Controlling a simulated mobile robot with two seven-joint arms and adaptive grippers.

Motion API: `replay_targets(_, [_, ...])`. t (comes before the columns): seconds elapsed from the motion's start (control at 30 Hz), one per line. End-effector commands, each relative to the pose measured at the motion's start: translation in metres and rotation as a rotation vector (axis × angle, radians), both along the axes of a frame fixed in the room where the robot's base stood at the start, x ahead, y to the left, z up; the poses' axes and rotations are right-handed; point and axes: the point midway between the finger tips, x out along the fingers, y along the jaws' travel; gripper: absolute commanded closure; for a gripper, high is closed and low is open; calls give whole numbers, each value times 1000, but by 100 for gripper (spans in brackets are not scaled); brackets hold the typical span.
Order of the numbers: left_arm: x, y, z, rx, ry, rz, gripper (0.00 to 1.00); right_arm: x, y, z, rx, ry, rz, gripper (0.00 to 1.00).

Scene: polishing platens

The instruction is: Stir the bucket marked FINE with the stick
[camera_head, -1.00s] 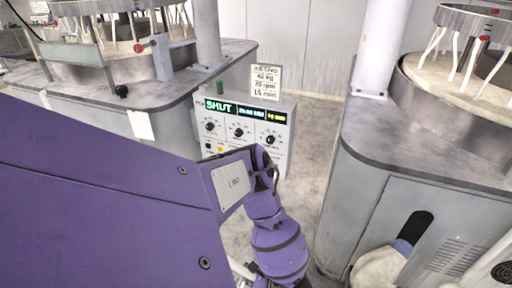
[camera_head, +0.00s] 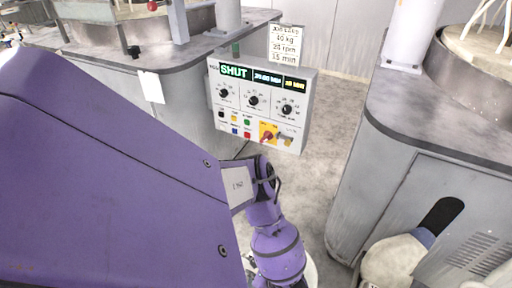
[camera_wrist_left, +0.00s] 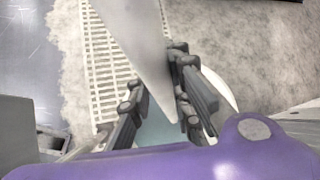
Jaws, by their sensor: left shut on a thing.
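In the left wrist view, my left gripper (camera_wrist_left: 160,115) is shut on a long pale grey tapered piece (camera_wrist_left: 150,45), which I take to be the stick. It runs from the top edge down between the two dark fingers. My purple left arm fills the lower left of the head view and hides the gripper there. A white curved edge (camera_head: 309,272) shows beside the arm low in the head view; I cannot tell whether it is a bucket. No FINE marking is readable. My right gripper is not in view.
A grey control panel (camera_head: 226,100) with dials and a SHUT display stands ahead, with a white sign (camera_head: 286,45) above it. Grey machine cabinets stand at left (camera_head: 105,82) and right (camera_head: 370,185). Bare floor (camera_head: 335,120) lies between them.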

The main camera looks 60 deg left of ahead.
Motion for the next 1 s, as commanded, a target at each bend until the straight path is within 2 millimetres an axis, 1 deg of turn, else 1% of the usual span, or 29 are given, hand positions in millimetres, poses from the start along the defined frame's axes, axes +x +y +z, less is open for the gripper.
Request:
replay_targets(0.03, [-3, 0, -12, 1, 5, 2, 100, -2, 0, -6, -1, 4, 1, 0])
replay_targets(0.1, [-4, 0, -22, 1, 7, 1, 100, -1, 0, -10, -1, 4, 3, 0])
replay_targets(0.4, [-3, 0, -63, 1, 6, 0, 100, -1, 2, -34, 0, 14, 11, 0])
replay_targets(0.5, [-3, 0, -74, 1, 4, 1, 100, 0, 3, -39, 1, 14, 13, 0])
replay_targets(0.7, [-1, 0, -86, 0, 2, 0, 100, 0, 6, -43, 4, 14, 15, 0])
replay_targets(1.0, [0, 0, -88, 1, 0, 0, 100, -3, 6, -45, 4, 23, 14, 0])
